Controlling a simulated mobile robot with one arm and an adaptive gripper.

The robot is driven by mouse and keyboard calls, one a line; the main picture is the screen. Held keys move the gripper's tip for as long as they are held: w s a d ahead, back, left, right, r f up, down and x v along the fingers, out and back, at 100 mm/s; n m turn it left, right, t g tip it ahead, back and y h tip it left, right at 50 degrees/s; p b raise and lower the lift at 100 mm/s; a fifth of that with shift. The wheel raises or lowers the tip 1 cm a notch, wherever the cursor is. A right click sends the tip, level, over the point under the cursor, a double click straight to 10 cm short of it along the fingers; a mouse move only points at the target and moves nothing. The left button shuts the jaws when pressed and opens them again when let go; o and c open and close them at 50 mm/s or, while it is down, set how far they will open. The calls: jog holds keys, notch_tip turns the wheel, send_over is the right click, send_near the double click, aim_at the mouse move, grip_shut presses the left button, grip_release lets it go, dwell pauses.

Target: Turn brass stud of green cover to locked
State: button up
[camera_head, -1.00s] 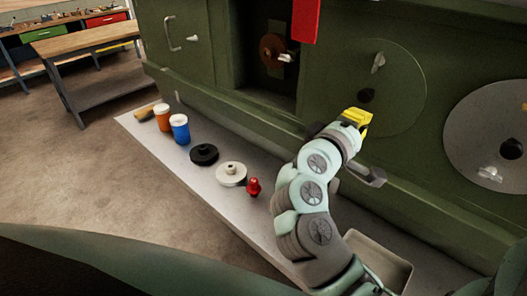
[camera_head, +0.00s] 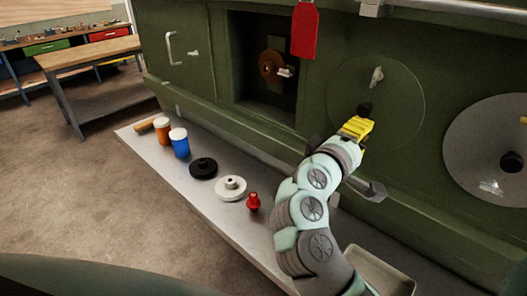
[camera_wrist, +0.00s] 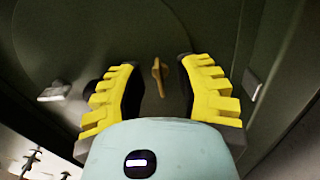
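The green cover (camera_head: 400,105) is a round disc flush in the green fuselage wall in the head view. A small pale stud (camera_head: 377,76) stands on its upper part, and a black knob (camera_head: 364,109) sits below it. In the wrist view a brass winged stud (camera_wrist: 160,78) stands ahead, between the fingers and apart from them, its wing roughly upright in that picture. My gripper (camera_head: 358,127) with yellow fingers is in front of the cover's lower part. The wrist view shows my gripper (camera_wrist: 160,92) open and empty. Whether the stud is locked cannot be told.
A grey disc (camera_head: 470,150) is on the wall at right. A red tag (camera_head: 304,30) hangs by an open bay (camera_head: 250,80). The ledge below holds an orange cup (camera_head: 163,131), a blue cup (camera_head: 179,143), black and white discs, a red part (camera_head: 253,202) and a tray (camera_head: 385,270).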

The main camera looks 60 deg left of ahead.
jog(key=v, duration=1.2)
dwell(0.6)
